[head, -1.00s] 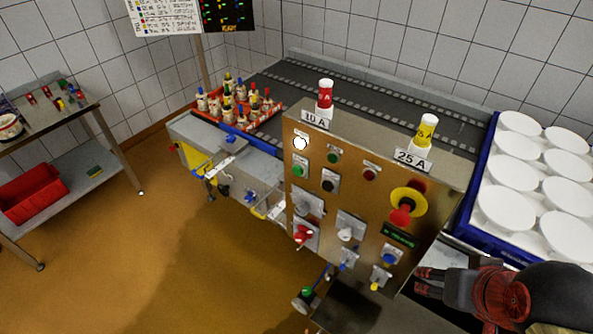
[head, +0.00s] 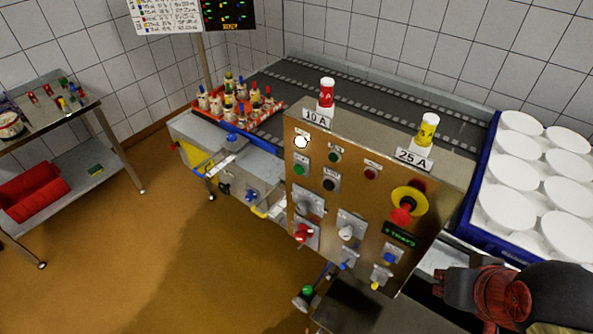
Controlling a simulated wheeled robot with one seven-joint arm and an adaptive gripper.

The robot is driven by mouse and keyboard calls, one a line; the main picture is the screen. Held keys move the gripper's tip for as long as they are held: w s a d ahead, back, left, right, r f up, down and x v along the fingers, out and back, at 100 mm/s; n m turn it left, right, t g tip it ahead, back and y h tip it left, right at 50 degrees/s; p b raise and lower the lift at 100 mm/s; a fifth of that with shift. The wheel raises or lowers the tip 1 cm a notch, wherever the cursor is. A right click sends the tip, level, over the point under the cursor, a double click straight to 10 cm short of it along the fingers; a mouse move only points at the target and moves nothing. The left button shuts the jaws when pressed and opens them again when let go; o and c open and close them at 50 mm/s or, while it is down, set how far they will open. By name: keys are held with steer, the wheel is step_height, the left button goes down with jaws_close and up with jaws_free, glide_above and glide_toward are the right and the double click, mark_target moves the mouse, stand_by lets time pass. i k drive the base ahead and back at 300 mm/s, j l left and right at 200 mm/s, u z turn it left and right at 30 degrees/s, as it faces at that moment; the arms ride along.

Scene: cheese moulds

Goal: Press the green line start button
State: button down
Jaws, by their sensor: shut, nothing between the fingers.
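The control panel (head: 318,228) is a tan upright plate in the head view. A bright green button (head: 299,170) sits on a small grey plate at its upper left. A darker green round piece (head: 334,157) sits to the right of it and slightly higher. The labels are too small to read, so I cannot tell which is line start. My gripper (head: 438,287) is at the lower right, shut and empty, right of the panel's lower right edge and well apart from both green pieces. Part of its fingertips is hard to make out.
A red-and-yellow emergency stop (head: 402,207), a black button (head: 329,185), a red button (head: 371,174) and several switches share the panel. Two jars (head: 327,93) (head: 427,130) stand on top. A blue crate (head: 463,231) of white moulds is at right. Open floor lies left.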

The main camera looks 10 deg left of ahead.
mark_target(299, 169)
steer(key=j+z, duration=0.1)
steer(key=z, duration=0.35)
steer(key=k+j+z, duration=0.7)
steer(key=k+j, duration=0.45)
steer(key=k, duration=0.15)
